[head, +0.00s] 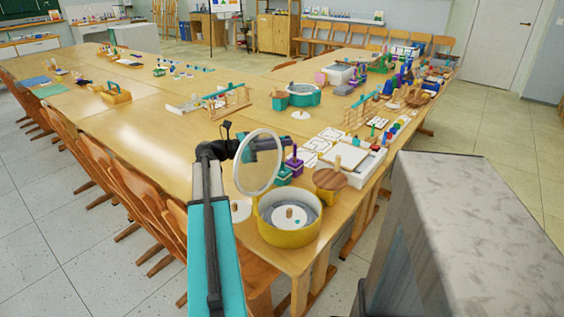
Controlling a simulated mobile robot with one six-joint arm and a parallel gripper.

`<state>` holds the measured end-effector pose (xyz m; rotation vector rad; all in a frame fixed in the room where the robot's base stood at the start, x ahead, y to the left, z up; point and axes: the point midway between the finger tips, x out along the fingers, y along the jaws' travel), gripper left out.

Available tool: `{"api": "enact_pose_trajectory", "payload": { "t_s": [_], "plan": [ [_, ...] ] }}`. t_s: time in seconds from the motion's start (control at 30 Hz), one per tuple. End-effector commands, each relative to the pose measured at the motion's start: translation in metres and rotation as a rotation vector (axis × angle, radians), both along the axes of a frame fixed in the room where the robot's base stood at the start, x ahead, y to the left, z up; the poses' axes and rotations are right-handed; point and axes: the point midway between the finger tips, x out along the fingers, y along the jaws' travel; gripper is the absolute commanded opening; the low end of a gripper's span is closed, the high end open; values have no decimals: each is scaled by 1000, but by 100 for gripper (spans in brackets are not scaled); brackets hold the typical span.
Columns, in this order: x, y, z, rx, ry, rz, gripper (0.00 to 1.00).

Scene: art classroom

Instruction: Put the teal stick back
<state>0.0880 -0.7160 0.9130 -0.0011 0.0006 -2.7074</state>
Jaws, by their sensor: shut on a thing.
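My gripper (281,146) is at the end of my arm, over the near part of the long table, partly hidden behind a round pale-rimmed disc (257,162). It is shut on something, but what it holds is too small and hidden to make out. No teal stick shows clearly in it. A yellow round tub (288,240) stands below and in front of it, with a grey inside, a white disc and a wooden peg. Small teal (284,176) and purple (295,165) pieces stand just below the gripper.
A brown round top (330,180) and a white tray (368,168) are right of the tub. White cards (318,148) lie behind. A teal tub (300,97) and a wooden rack (230,103) stand farther back. The table's left middle (140,125) is clear. Chairs line its left edge.

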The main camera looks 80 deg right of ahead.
Motion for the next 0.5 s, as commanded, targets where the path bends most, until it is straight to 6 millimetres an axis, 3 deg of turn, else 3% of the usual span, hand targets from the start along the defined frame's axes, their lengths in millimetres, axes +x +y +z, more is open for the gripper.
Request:
{"api": "enact_pose_trajectory", "payload": {
  "t_s": [0.2, 0.5],
  "plan": [
    [0, 0, -21, 0, 0, 0, 0],
    [0, 0, -22, -1, 0, 0, 0]
  ]
}}
